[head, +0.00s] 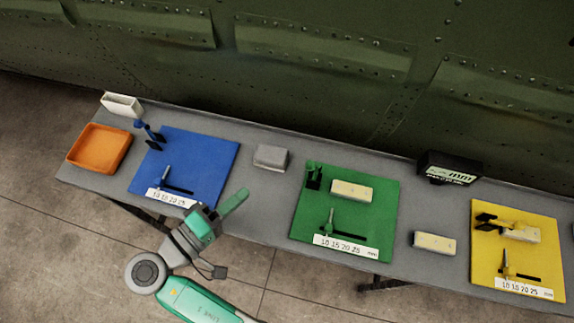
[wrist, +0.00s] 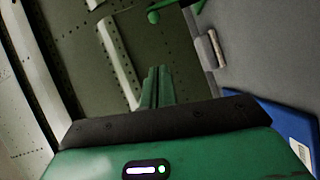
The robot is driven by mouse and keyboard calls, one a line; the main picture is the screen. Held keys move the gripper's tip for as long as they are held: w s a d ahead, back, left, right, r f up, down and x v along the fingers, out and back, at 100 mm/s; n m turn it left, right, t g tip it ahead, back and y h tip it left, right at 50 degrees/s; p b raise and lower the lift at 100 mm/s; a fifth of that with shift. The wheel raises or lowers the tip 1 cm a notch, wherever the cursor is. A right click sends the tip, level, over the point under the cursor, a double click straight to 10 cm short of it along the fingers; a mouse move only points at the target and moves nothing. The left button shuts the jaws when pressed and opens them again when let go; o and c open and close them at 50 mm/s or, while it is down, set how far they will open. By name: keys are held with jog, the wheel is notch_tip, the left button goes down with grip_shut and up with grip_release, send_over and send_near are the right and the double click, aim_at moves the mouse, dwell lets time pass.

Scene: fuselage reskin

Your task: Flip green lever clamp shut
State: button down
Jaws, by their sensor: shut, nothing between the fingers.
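The green lever clamp (head: 314,174) stands at the back left corner of the green mat (head: 386,233). Its lever appears upright, though it is small in the head view. A cream block (head: 352,190) lies just right of the clamp. My gripper (head: 235,201) is shut and empty, left of the green mat and in front of the grey block, apart from the clamp. In the wrist view my gripper (wrist: 158,85) shows its fingers together. A green rod with a round knob (wrist: 153,17) shows beyond them at the top; I cannot tell which part it is.
A grey block (head: 270,157) lies between the blue mat (head: 215,160) and the green mat. Right are a loose cream block (head: 434,243), a black display (head: 449,169) and the yellow mat (head: 545,262).

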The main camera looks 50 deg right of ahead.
jog(key=shift+s+d, duration=0.1)
jog(key=s+d+f+b, duration=0.1)
jog(key=s+d+b, duration=0.1)
jog(key=d, duration=1)
jog(key=shift+s+d+f, duration=0.25)
jog(key=shift+s, duration=0.35)
jog(key=shift+r, duration=0.1)
